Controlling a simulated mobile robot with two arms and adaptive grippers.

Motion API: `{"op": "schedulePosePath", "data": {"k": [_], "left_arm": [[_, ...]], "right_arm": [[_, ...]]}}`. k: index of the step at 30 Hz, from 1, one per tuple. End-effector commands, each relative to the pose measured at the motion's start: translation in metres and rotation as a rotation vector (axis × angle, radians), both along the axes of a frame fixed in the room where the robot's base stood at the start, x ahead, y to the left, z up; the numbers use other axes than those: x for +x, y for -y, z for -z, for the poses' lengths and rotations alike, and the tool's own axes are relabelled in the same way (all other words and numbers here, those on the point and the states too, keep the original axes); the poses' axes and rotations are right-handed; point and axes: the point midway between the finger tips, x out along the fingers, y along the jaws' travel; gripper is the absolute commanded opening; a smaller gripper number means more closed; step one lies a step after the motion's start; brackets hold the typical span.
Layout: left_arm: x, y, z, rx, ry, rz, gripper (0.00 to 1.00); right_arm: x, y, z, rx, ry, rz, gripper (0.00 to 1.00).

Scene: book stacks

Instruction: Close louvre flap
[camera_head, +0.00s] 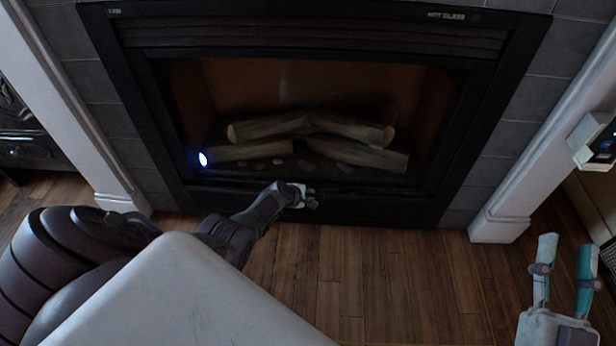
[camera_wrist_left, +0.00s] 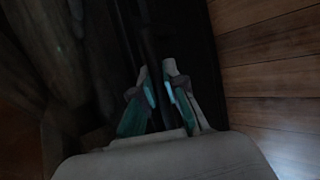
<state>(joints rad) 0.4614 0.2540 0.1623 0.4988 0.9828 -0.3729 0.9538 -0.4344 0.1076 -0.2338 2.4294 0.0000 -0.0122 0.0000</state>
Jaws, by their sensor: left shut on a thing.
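The louvre flap (camera_head: 385,207) appears to be the long black strip along the bottom of the fireplace, below the glass. Its exact outline and tilt are too dark to tell. My left gripper (camera_head: 312,198) is at the middle of this strip, just above the floor. In the left wrist view my left gripper (camera_wrist_left: 160,70) has its fingertips close together on a thin dark edge of the flap (camera_wrist_left: 190,35). The fingers hide the gripped part. My right gripper (camera_head: 566,250) is open and empty over the floor at the lower right, away from the fireplace.
Several logs (camera_head: 300,136) lie inside the fireplace behind the glass. Black louvre slats (camera_head: 300,38) run along its top. White pilasters (camera_head: 505,200) stand on both sides. A white box with a screen (camera_head: 597,142) is at the right. The wood floor (camera_head: 400,280) in front is clear.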

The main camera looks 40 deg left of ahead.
Motion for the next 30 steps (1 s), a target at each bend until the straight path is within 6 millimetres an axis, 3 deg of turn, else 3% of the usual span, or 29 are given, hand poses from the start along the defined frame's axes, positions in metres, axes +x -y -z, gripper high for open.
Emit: {"op": "schedulePosePath", "data": {"k": [14, 15, 20, 30], "left_arm": [[0.0041, -0.0032, -0.0025, 0.002, 0.003, -0.002, 0.0], [0.0041, -0.0033, -0.0024, 0.002, 0.003, -0.002, 0.12], [0.0039, -0.0029, -0.002, 0.001, 0.002, -0.002, 0.37], [0.0026, -0.003, -0.0018, 0.002, 0.001, -0.001, 0.37]], "right_arm": [[-0.0017, -0.0003, -0.0044, 0.007, 0.026, -0.001, 0.4], [-0.0017, -0.0003, -0.0044, 0.007, 0.026, -0.001, 0.4], [-0.0017, -0.0004, -0.0044, 0.007, 0.026, -0.001, 0.4], [-0.0016, 0.0001, -0.0041, 0.007, 0.024, -0.001, 0.4]]}}
